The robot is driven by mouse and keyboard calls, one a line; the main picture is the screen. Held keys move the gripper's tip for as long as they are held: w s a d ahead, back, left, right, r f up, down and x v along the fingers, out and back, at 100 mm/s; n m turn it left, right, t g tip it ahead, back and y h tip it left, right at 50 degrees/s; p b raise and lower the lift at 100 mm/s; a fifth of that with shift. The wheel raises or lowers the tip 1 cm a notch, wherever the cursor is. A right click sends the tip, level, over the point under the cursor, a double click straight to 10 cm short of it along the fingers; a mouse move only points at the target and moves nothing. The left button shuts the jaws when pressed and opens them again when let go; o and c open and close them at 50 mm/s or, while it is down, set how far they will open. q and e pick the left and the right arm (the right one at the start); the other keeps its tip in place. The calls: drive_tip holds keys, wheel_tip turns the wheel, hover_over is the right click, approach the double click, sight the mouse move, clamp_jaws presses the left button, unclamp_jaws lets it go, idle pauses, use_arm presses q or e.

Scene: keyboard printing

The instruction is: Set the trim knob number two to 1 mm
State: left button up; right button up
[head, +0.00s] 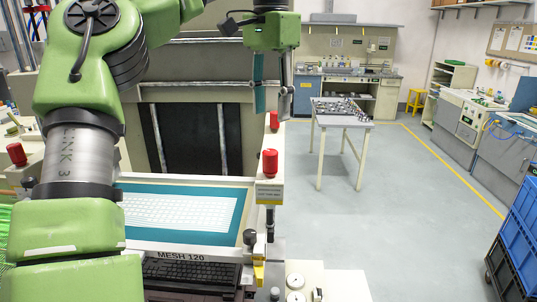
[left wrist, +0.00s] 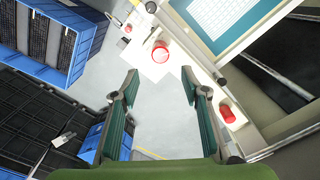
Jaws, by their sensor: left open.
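My left gripper (head: 273,98) hangs in the upper middle of the head view, fingers pointing down, above the right end of the printing machine. In the left wrist view its fingers (left wrist: 160,82) are spread apart with nothing between them. Round pale dials (head: 295,281) sit on a white panel right of the machine's front corner, below and apart from the gripper. Black knobs (head: 250,237) are nearby, at the frame corner. I cannot tell which is trim knob number two, and no scale is readable. My right gripper is not in view.
A red-capped post (head: 270,163) stands at the corner, near the gripper; its red top shows in the left wrist view (left wrist: 160,55). A screen frame (head: 180,212) marked MESH 120 lies left. Blue crates (head: 520,215) stand at right.

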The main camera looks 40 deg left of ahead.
sight(270, 151)
use_arm(q)
drive_tip(key=f, duration=0.2)
drive_tip(key=d+f, duration=0.1)
drive_tip(key=shift+s, duration=0.25)
drive_tip(key=shift+w+a+f, duration=0.1)
drive_tip(key=shift+a+f, duration=0.15)
drive_tip(key=shift+f, duration=0.75)
drive_tip(key=f, duration=0.3)
drive_tip(key=a+f, duration=0.1)
drive_tip(key=f, duration=0.1)
drive_tip(key=shift+w+f+p, duration=0.2)
drive_tip(key=shift+f+p, duration=0.15)
drive_tip(key=shift+p, duration=0.05)
drive_tip(key=shift+d+f, duration=0.1)
drive_tip(key=shift+f, duration=0.2)
drive_tip(key=shift+s+d+f, duration=0.1)
drive_tip(key=shift+d+f, duration=0.05)
drive_tip(key=shift+f, duration=0.1)
drive_tip(key=c, duration=1.1)
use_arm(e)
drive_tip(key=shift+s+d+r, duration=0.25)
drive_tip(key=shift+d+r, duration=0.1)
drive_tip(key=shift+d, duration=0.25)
